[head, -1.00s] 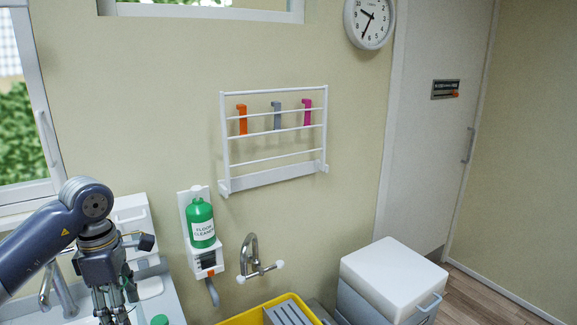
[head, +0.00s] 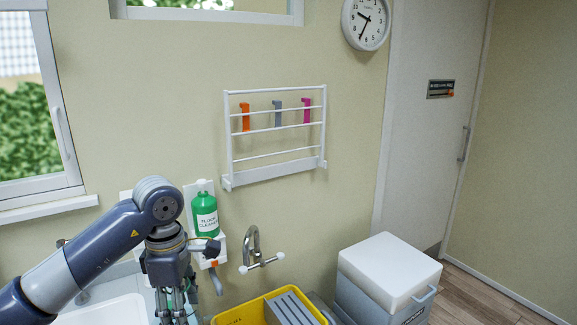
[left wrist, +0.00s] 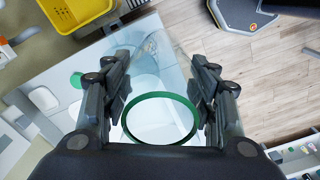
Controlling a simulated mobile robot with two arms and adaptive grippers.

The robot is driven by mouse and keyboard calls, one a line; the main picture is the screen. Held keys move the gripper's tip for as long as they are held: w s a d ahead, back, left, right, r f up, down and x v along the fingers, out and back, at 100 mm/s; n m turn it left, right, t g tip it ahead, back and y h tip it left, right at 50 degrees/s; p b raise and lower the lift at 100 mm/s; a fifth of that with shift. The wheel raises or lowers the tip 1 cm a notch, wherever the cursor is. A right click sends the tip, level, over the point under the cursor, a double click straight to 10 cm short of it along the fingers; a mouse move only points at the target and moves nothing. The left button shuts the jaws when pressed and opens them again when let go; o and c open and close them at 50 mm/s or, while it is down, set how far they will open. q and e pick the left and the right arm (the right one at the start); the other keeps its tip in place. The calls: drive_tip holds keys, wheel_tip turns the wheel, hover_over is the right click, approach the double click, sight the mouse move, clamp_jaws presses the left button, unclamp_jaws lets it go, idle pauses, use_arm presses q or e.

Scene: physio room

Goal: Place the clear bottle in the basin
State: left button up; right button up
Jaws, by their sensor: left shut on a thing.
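My left gripper (head: 178,312) hangs at the bottom of the head view, just right of the white basin (head: 108,312) in the counter. In the left wrist view my left gripper (left wrist: 160,92) is shut on the clear bottle (left wrist: 152,50), a see-through body with a green ring at its near end. The bottle is between the two fingers, and the counter and pale surfaces show through it. In the head view the bottle is mostly hidden by the gripper and the frame edge. My right gripper is in neither view.
A green floor cleaner bottle (head: 205,215) sits in a wall holder behind my left gripper. A wall tap (head: 254,248) is above a yellow crate (head: 240,316), right of the gripper. A white-topped bin (head: 390,265) stands farther right. Wood floor (left wrist: 270,75) lies beyond the counter.

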use_arm(q)
drive_tip(key=d, duration=0.2)
drive_tip(key=shift+s+d+r+m, duration=0.1)
drive_tip(key=shift+s+d+m, duration=0.05)
drive_tip(key=shift+d+m, duration=0.2)
drive_tip(key=s+d+f+m, duration=0.3)
drive_tip(key=s+d+m, duration=0.2)
drive_tip(key=s+m, duration=0.45)
drive_tip(key=s+d+f+m, duration=0.2)
drive_tip(key=s+d+m, duration=0.3)
drive_tip(key=s+m, duration=0.45)
drive_tip(key=w+a+f+b, duration=0.1)
drive_tip(key=w+a+f, duration=0.1)
drive_tip(key=a, duration=0.3)
drive_tip(key=w+a+f+b, duration=0.1)
drive_tip(key=w+a+f, duration=0.1)
drive_tip(key=a, duration=0.3)
drive_tip(key=shift+a+n, duration=0.4)
drive_tip(key=shift+n, duration=0.05)
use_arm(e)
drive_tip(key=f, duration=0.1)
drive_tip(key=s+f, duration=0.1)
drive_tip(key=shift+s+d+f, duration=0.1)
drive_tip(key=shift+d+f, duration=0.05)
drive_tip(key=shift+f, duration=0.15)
use_arm(q)
drive_tip(key=shift+s+a, duration=0.1)
